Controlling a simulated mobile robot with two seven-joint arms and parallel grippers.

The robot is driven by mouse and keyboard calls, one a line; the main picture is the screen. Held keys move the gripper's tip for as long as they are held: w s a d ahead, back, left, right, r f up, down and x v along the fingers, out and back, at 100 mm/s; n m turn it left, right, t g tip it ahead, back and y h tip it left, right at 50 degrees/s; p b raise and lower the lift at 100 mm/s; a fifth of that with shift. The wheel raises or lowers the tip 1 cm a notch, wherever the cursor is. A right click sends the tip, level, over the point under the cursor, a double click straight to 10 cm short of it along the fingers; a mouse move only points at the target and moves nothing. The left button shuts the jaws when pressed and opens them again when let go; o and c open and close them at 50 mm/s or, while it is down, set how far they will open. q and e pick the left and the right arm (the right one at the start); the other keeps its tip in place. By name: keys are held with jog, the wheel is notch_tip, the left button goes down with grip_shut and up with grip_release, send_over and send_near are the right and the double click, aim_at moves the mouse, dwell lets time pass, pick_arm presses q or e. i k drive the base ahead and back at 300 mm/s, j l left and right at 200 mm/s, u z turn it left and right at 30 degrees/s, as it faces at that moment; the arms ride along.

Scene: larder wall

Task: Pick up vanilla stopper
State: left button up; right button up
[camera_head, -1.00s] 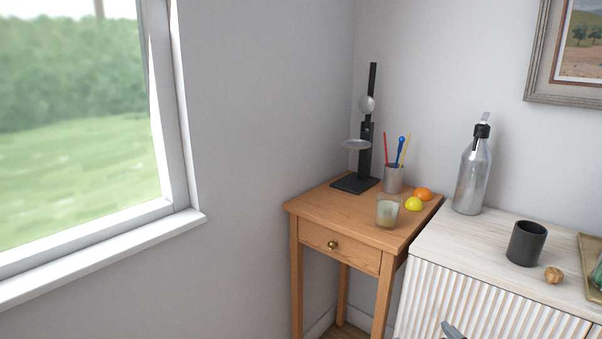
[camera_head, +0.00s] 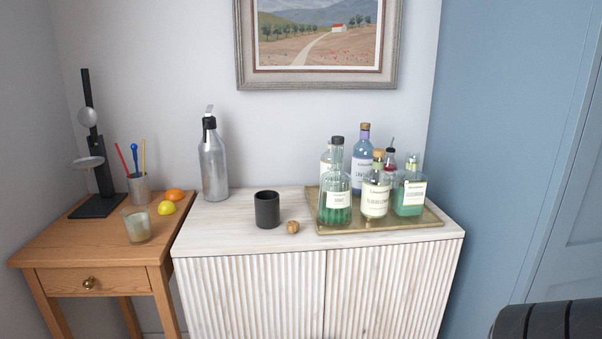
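Several bottles stand close together on a gold tray (camera_head: 335,227) at the right of the white cabinet top. In front are a green bottle with a dark stopper (camera_head: 335,190), a pale bottle with a cork-coloured stopper (camera_head: 375,192) and a green bottle with a clear stopper (camera_head: 409,190). Behind are a blue-violet bottle (camera_head: 361,160), a red-capped bottle (camera_head: 390,160) and a mostly hidden clear bottle (camera_head: 325,160). No label reads clearly as vanilla, so I cannot tell which stopper is the vanilla one. Neither gripper shows.
The white ribbed cabinet (camera_head: 255,290) also holds a black cup (camera_head: 267,209), a walnut-like brown object (camera_head: 293,227) and a tall silver bottle (camera_head: 213,165). A wooden side table (camera_head: 60,250) stands left, with a glass candle (camera_head: 137,225). A blue wall (camera_head: 490,120) closes the right side.

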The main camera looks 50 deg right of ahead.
aim_at(292, 227)
jog(key=z, duration=1.65)
